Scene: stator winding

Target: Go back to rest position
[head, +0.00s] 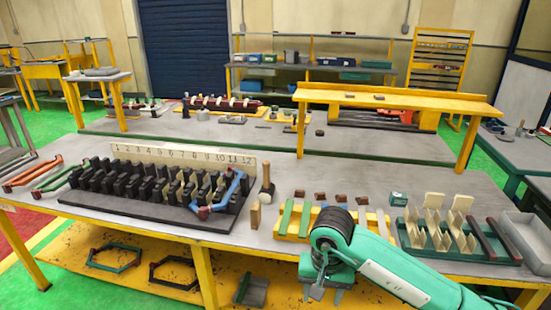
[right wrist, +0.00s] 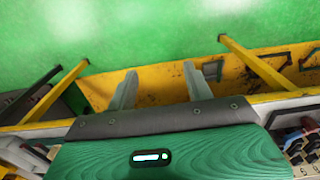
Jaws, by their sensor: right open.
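My right arm, green, reaches in from the lower right of the head view. Its gripper (head: 325,283) hangs in front of the workbench's front edge, pointing down. In the right wrist view the two grey fingers of the right gripper (right wrist: 160,88) stand wide apart with nothing between them. Beyond them are the green floor (right wrist: 150,40) and the bench's yellow lower shelf (right wrist: 160,88). My left gripper is not in view.
The workbench (head: 230,228) carries a black slotted stator block (head: 150,185) with a blue coil (head: 228,190) at its right end. Red and green coils (head: 35,175) lie left. A mallet (head: 266,190), a yellow rack (head: 293,222) and a green tray (head: 460,250) stand right.

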